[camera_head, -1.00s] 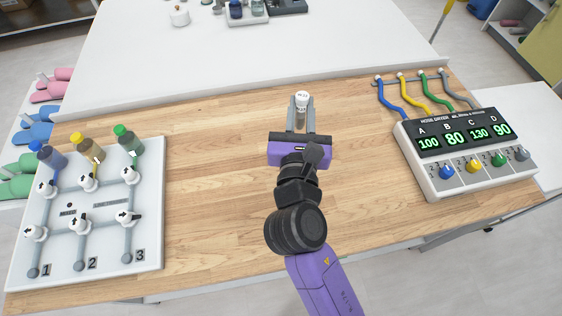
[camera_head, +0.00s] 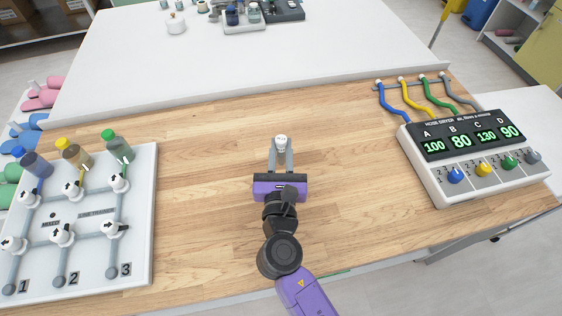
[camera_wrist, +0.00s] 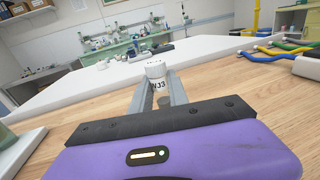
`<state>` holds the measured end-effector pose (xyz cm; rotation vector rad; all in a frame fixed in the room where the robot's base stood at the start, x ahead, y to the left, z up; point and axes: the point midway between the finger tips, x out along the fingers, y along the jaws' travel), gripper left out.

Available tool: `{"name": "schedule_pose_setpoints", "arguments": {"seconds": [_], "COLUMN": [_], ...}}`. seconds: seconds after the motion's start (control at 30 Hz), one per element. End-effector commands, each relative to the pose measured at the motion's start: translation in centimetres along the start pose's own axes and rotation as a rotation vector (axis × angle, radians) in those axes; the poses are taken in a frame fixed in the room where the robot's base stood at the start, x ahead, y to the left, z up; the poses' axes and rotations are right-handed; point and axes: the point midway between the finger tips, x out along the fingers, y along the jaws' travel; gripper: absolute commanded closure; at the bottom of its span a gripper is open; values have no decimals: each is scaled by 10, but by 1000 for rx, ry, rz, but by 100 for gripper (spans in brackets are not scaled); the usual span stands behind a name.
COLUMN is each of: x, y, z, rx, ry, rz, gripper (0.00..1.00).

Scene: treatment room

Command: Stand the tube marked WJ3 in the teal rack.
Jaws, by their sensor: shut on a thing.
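The tube marked WJ3 (camera_head: 282,141) has a white cap and stands between the fingers of my gripper (camera_head: 282,154). My gripper is shut on it, above the wooden worktop. In the wrist view the tube's white cap and its label WJ3 (camera_wrist: 156,77) face me, and the tube looks about upright. I cannot make out a teal rack in either view now.
A white valve panel (camera_head: 141,222) with several coloured bottles lies on the left of the wooden worktop (camera_head: 205,190). A hose dryer box (camera_head: 480,190) with coloured hoses stands on the right. A white table (camera_head: 250,65) behind holds small containers. The worktop around my gripper is clear.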

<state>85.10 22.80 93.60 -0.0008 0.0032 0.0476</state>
Motion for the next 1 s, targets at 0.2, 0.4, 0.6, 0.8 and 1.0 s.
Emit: {"name": "schedule_pose_setpoints", "arguments": {"seconds": [0.2,0.4,0.6,0.8,1.0], "x": [0,0,0,0,0], "y": [1,1,0,0,0], "z": [-26,-45,-45,-49,-48], "rx": [-2,0,1,1,1], "ry": [2,0,-1,0,0], "rz": [2,2,1,1,1], "gripper": [100,100,100,100,58]}}
